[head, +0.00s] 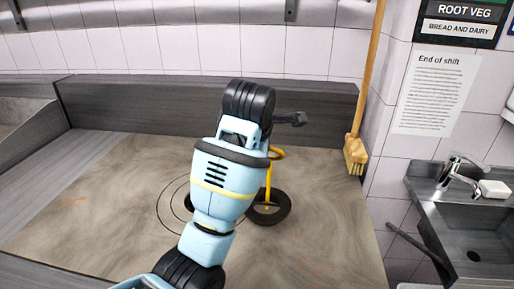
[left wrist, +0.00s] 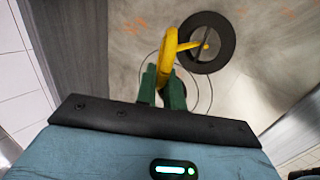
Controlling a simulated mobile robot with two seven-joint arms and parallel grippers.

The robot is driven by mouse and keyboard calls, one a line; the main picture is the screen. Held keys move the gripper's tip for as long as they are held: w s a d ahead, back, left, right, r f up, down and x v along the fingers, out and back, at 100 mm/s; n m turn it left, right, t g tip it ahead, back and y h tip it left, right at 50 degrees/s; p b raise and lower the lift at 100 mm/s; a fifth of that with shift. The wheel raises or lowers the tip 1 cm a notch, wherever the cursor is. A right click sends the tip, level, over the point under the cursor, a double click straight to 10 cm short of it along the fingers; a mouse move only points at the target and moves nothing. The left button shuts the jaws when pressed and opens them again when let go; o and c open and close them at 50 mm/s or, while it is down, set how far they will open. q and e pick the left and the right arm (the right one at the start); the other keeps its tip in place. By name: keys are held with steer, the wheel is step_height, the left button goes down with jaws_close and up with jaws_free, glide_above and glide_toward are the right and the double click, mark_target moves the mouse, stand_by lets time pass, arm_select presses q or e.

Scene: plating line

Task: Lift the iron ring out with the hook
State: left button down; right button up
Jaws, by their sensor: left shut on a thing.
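My left gripper (left wrist: 162,70) has its green fingers shut on the looped handle of the yellow hook (left wrist: 168,50). In the head view my arm covers the gripper, and part of the hook (head: 268,180) shows to its right. The hook's rod runs down to the dark iron ring (head: 284,212). In the left wrist view the rod's end shows inside the ring (left wrist: 226,43); I cannot tell whether it touches the ring or whether the ring is raised. The ring is beside a dark round opening (head: 188,202) with thin circles around it. My right gripper is not in view.
The worn flat top (head: 100,220) is otherwise clear, with a raised dark back edge (head: 150,100). A broom (head: 355,152) stands at the right back corner by the tiled wall. A sink (head: 475,240) with a tap is at the far right.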

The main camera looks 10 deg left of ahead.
mark_target(278, 152)
arm_select(q)
steer(key=shift+s+d+r, duration=0.15)
steer(key=shift+s+d, duration=0.05)
steer(key=shift+d, duration=0.8)
steer(key=shift+s+d+r, duration=0.1)
steer(key=shift+s+d, duration=0.1)
steer(key=shift+d, duration=0.75)
